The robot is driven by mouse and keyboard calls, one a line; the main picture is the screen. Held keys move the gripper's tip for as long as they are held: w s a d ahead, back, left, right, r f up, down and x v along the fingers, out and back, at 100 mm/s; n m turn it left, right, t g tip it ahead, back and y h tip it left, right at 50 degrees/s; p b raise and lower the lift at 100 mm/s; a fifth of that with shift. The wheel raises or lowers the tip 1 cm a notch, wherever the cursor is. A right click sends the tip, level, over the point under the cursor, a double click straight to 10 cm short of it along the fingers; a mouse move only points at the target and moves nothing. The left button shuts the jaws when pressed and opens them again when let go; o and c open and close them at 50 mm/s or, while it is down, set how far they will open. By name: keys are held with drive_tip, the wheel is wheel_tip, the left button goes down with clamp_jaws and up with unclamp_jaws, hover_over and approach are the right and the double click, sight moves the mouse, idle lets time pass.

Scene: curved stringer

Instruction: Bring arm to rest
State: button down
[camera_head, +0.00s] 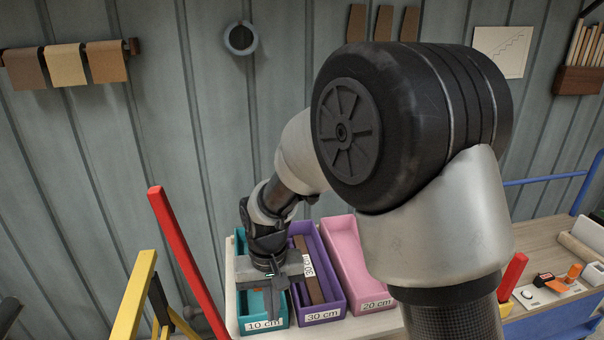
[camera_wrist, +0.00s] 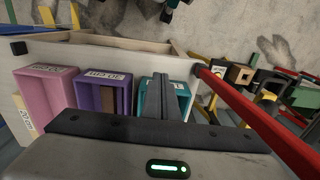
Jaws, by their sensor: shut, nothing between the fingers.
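My gripper (camera_head: 275,308) reaches down over the teal bin (camera_head: 249,316), which is labelled 10 cm. Its fingers are together with nothing between them. In the wrist view the closed fingers (camera_wrist: 160,97) stand in front of the teal bin (camera_wrist: 182,89) and hide part of it. I cannot tell whether the fingertips are below the bin's rim. My arm is stretched out and bent across the middle of the head view.
A purple 30 cm bin (camera_head: 323,309) holding a brown strip (camera_head: 309,272) and a pink 20 cm bin (camera_head: 345,246) stand beside the teal one. A red bar (camera_head: 186,258) slants up at the left, near a yellow frame (camera_head: 134,297). A workbench (camera_head: 540,244) stands right.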

drive_tip(key=s+d+r+m+t, duration=0.1)
drive_tip(key=s+d+r+t, duration=0.2)
drive_tip(key=d+r, duration=1.05)
drive_tip(key=s+d+r+m+t, duration=0.2)
drive_tip(key=s+d+r, duration=0.6)
drive_tip(key=s, duration=0.3)
wheel_tip(320, 180, up, 14)
drive_tip(key=p, duration=1.4)
drive_tip(key=shift+s, duration=0.2)
